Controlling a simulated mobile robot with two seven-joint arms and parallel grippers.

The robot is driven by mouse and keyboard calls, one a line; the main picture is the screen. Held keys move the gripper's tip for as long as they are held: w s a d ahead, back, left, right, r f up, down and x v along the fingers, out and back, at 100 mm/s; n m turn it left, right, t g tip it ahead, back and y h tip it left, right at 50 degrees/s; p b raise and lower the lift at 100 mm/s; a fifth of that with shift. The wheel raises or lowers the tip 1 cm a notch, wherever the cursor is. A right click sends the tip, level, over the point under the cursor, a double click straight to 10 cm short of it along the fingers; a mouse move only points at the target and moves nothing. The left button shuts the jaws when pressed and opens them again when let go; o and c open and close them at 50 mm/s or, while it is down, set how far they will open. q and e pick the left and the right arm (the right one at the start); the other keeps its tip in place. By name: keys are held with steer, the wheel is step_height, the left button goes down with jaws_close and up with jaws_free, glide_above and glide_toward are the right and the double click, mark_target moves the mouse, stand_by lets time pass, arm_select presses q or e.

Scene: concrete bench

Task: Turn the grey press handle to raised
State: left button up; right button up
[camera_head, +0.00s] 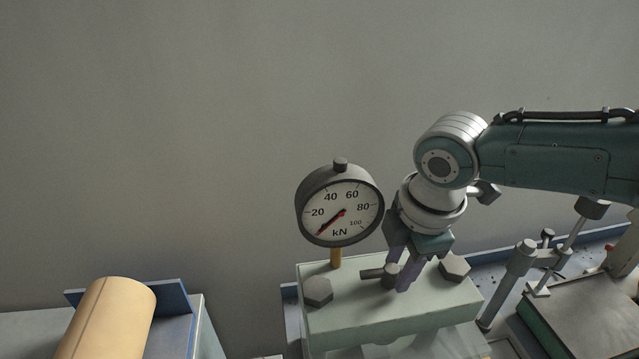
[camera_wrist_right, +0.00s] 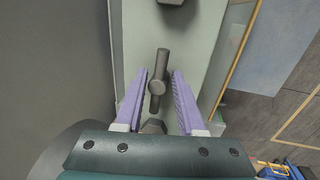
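The grey press handle (camera_head: 376,273) is a short dark bar with a round hub on top of the pale green press block (camera_head: 400,310). In the right wrist view the handle (camera_wrist_right: 161,62) runs nearly up and down the picture, tilted slightly. My right gripper (camera_head: 397,272) reaches down over the handle from the right. In the right wrist view its purple fingers (camera_wrist_right: 160,73) are open, one on each side of the handle, with a visible gap on both sides. In the head view the fingers hide part of the handle. My left gripper is not in view.
A round kN gauge (camera_head: 342,211) stands on a post behind the block, its red needle pointing lower left. Hexagonal bolt heads (camera_head: 318,291) and (camera_head: 454,267) flank the handle. A tan cylinder (camera_head: 108,320) lies at left. A metal stand (camera_head: 525,260) is at right.

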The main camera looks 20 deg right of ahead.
steer(key=shift+o, duration=1.4)
steer(key=shift+d, duration=0.1)
steer(key=shift+s+r, duration=0.1)
steer(key=shift+r, duration=0.45)
step_height(320, 180, up, 9)
steer(key=s, duration=0.1)
steer(key=shift+s+a+f, duration=0.2)
steer(key=shift+s+a, duration=0.05)
steer(key=shift+s, duration=0.1)
